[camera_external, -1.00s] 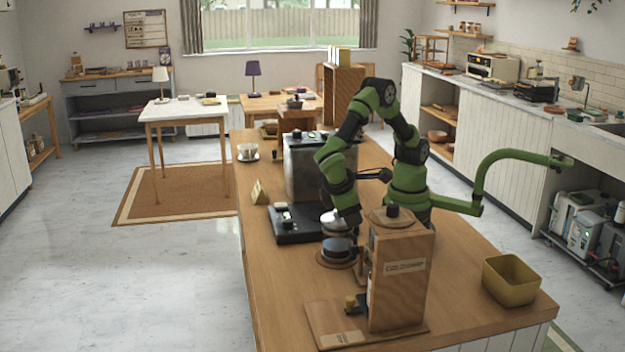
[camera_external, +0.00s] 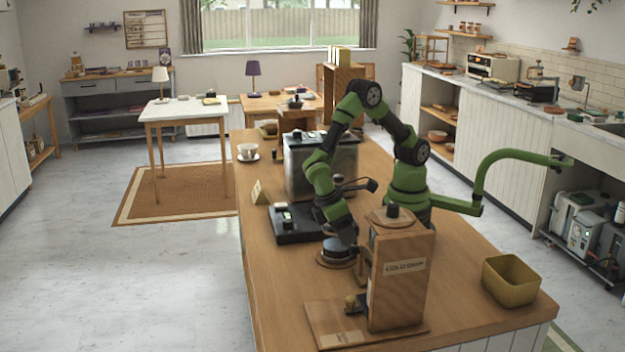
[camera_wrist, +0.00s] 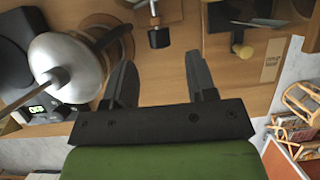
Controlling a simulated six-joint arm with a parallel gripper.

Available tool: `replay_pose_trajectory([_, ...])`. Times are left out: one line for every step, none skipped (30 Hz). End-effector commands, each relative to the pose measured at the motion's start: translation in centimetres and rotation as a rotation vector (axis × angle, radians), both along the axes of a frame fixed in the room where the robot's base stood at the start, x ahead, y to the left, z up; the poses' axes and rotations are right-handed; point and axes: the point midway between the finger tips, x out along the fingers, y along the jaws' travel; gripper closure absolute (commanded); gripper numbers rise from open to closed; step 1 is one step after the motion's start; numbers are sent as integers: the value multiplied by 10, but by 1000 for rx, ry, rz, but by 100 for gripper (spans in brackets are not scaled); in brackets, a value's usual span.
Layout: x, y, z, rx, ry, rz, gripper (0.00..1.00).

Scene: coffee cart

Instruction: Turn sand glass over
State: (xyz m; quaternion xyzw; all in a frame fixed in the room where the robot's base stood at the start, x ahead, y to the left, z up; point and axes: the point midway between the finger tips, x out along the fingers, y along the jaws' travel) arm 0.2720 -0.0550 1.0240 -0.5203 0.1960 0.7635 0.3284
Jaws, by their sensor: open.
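I cannot make out a sand glass for certain in either view. A small dark object (camera_external: 274,154) stands by the white cup on the counter, too small to identify. My gripper (camera_wrist: 160,62) is open, with nothing between its fingers in the wrist view. In the external view my gripper (camera_external: 345,238) is low, close to a dark round item (camera_external: 338,250) on a wooden base behind the wooden grinder-like box. The arm hides part of that area. A silvery domed item (camera_wrist: 65,62) lies left of the fingers in the wrist view.
The wooden box (camera_external: 400,275) with a dark knob stands close in front of the gripper. A black scale (camera_external: 298,235) and a metal machine (camera_external: 305,170) stand to the left and behind. A yellow bin (camera_external: 510,280) is at the right.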

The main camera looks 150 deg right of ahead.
Motion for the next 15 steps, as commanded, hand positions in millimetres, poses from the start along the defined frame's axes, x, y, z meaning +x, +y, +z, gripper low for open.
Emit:
replay_pose_trajectory([-3,3,-10,3,7,0,48])
replay_pose_trajectory([-5,5,-14,2,6,0,48])
replay_pose_trajectory([-6,7,-20,2,7,0,48])
replay_pose_trajectory([-7,8,-24,1,6,0,48])
replay_pose_trajectory([-8,9,-27,1,4,0,48])
replay_pose_trajectory([-9,11,-31,1,4,1,48])
replay_pose_trajectory([-9,11,-34,1,3,1,48])
replay_pose_trajectory([-10,12,-36,1,3,0,48])
replay_pose_trajectory([-10,13,-38,0,1,0,48])
replay_pose_trajectory([-10,13,-39,0,1,0,48])
replay_pose_trajectory([-11,13,-40,0,1,0,48])
replay_pose_trajectory([-11,13,-41,0,2,0,48])
replay_pose_trajectory([-11,13,-41,0,2,0,48])
replay_pose_trajectory([-11,13,-41,-1,1,-1,48])
replay_pose_trajectory([-11,13,-41,-1,1,-1,48])
